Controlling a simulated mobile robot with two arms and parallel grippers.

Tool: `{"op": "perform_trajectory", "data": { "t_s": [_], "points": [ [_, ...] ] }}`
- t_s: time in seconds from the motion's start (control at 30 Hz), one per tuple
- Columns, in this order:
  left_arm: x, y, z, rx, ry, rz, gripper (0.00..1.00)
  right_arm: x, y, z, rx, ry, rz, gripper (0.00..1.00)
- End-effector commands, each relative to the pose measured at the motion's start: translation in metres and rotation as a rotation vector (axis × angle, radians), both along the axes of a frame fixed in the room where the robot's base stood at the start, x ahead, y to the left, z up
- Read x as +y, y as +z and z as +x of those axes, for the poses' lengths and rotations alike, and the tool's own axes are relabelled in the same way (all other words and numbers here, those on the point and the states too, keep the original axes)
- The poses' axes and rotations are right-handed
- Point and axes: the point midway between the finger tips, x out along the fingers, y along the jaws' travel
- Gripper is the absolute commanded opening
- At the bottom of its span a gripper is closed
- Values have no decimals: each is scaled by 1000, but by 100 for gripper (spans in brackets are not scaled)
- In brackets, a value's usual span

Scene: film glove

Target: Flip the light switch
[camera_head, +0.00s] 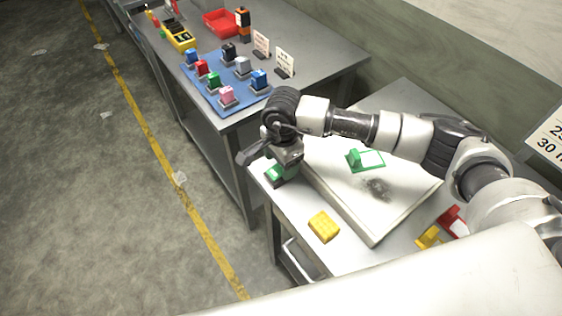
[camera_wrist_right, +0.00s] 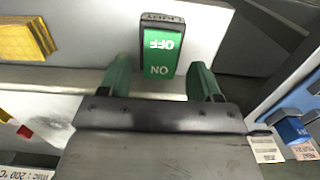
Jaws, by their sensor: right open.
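The light switch (camera_wrist_right: 162,46) is a green rocker with white "OFF" and "ON" lettering, set in a dark frame. In the right wrist view it shows just ahead of my right gripper (camera_wrist_right: 160,72), whose two green fingers are spread on either side of its near end. The gripper is open with nothing held. I see no clear contact with the rocker. In the head view my right gripper (camera_head: 279,171) points down at the left edge of the near metal table, and the arm and hand hide most of the switch. My left gripper is not in view.
A yellow block (camera_head: 324,227) lies on the near table. A large pale slab (camera_head: 345,205) carries a green-and-white piece (camera_head: 365,159). On the far table stand a blue board (camera_head: 208,91) with several coloured switches and a red tray (camera_head: 221,22). The floor at left is mostly clear.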

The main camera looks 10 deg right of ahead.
Motion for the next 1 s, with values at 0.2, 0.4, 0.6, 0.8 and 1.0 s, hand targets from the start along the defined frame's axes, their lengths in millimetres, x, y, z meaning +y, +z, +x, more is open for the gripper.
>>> {"op": "perform_trajectory", "data": {
  "t_s": [0.2,0.4,0.6,0.8,1.0],
  "points": [
    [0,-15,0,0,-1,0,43,-1,40,2,-8,2,1,64],
    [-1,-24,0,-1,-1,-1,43,-2,77,2,-6,1,0,64],
    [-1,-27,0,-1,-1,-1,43,-2,97,1,-4,1,-1,64],
    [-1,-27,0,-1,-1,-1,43,-3,99,1,-1,1,-1,64],
    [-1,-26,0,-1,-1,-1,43,-3,99,1,-1,1,-1,64]
  ]
}}
